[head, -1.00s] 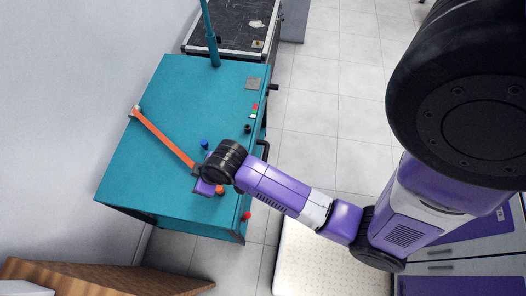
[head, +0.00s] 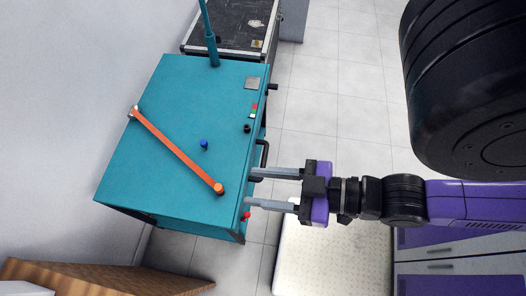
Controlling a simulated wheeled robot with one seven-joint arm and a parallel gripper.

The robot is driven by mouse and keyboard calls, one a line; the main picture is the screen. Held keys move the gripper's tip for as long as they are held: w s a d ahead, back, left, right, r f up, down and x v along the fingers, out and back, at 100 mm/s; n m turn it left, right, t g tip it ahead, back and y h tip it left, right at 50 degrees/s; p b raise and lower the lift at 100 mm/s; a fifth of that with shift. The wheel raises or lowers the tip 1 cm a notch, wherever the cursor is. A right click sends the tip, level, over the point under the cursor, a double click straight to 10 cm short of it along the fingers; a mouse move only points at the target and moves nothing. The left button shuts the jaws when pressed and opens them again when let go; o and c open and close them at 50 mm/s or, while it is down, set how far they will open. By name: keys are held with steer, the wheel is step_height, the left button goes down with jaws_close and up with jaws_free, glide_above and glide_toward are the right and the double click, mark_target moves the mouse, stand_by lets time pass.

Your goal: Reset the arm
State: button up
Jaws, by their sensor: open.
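My gripper (head: 249,190) shows in the head view at the right front side of a teal cabinet (head: 190,90). Its two long grey fingers are spread apart and point left, with nothing between them. The purple and black arm runs off to the right edge of the picture. An orange bar (head: 175,148) lies diagonally across the cabinet top, from the left edge to an orange knob end (head: 219,188) near the front right. The fingertips are to the right of that end and appear apart from it. Whether they touch the cabinet's side cannot be told.
A blue knob (head: 204,144), a black knob (head: 247,128) and a red button (head: 246,215) are on the cabinet. A black handle (head: 264,152) juts from its right side. A black case (head: 232,25) stands behind. Tiled floor (head: 335,100) is open on the right.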

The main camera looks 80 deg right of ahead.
steer(key=shift+r, duration=0.1)
step_height(320, 180, down, 4)
steer(key=b, duration=0.4)
